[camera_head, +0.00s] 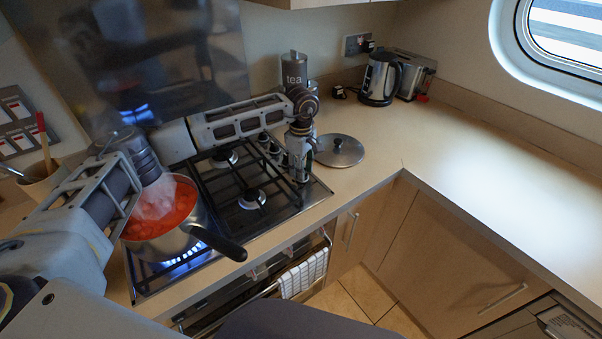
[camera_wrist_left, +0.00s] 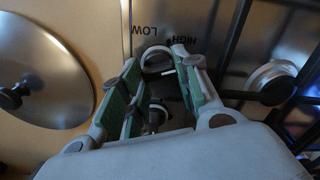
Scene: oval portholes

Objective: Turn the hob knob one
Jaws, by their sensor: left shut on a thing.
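The hob (camera_head: 232,200) has black grates and a row of hob knobs (camera_head: 272,146) along its right side, partly hidden by my gripper. My left gripper (camera_head: 299,172) reaches over the hob from the left and points down at its right edge. In the left wrist view, its green-padded fingers (camera_wrist_left: 158,75) are shut on a hob knob (camera_wrist_left: 157,60) beside the words HIGH and LOW. Another knob (camera_wrist_left: 155,115) shows between the fingers, nearer the palm. I cannot read which knob is number one.
A metal lid (camera_head: 340,150) lies right of the gripper. A tea canister (camera_head: 294,68) and kettle (camera_head: 379,79) stand behind. The right counter is clear.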

